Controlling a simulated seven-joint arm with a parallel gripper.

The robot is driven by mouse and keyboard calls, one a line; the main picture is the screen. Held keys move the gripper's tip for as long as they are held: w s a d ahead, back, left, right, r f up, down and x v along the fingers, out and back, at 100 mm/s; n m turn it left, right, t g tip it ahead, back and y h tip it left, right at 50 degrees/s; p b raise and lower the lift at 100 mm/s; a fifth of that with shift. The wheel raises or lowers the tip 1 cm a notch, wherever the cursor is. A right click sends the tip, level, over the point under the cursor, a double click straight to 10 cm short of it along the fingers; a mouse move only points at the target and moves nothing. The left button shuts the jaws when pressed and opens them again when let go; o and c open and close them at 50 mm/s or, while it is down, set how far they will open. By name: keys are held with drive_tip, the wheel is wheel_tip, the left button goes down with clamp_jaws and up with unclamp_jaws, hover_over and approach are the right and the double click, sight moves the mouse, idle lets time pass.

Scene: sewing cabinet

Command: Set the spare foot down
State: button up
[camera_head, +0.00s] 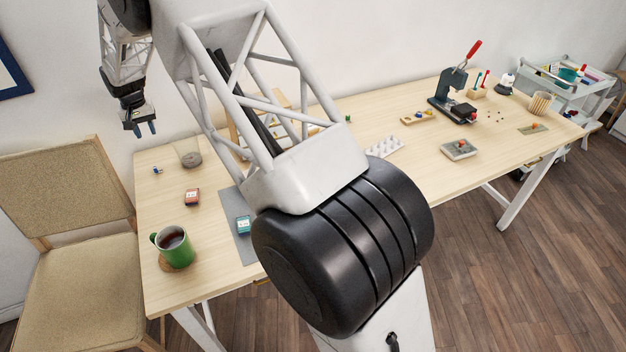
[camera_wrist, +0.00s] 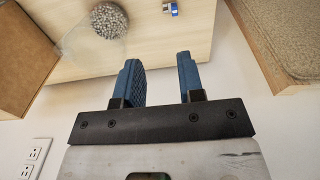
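My gripper (camera_head: 146,129) hangs at the left in the head view, above and behind the table's left end, near the wall. In the wrist view its two blue fingers (camera_wrist: 160,68) stand apart, with nothing between them. A small blue and white piece (camera_head: 155,170) lies on the table near the left edge; it also shows at the top of the wrist view (camera_wrist: 171,9), beyond the fingertips and apart from them. I cannot tell whether this piece is the spare foot. No other thing is clearly recognisable as the spare foot.
A chair (camera_head: 75,220) stands left. My arm hides the table's middle.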

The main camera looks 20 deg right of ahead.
drive_tip(key=s+d+r+t, duration=0.1)
drive_tip(key=s+d+r, duration=0.95)
drive_tip(key=s, duration=0.35)
drive_tip(key=s+d+r, duration=0.9)
drive_tip(key=s+r, duration=0.2)
drive_tip(key=s, duration=0.2)
drive_tip(key=s+d, duration=0.3)
drive_tip(key=s, duration=0.8)
drive_tip(key=s+d+f+t, duration=0.1)
drive_tip(key=s+d, duration=0.3)
drive_tip(key=s, duration=0.7)
drive_tip(key=s+d+f, duration=0.1)
drive_tip(key=s+d, duration=0.2)
drive_tip(key=s, duration=0.8)
drive_tip(key=shift+s+d+f, duration=0.2)
drive_tip(key=shift+s+f, duration=0.05)
drive_tip(key=shift+s, duration=0.05)
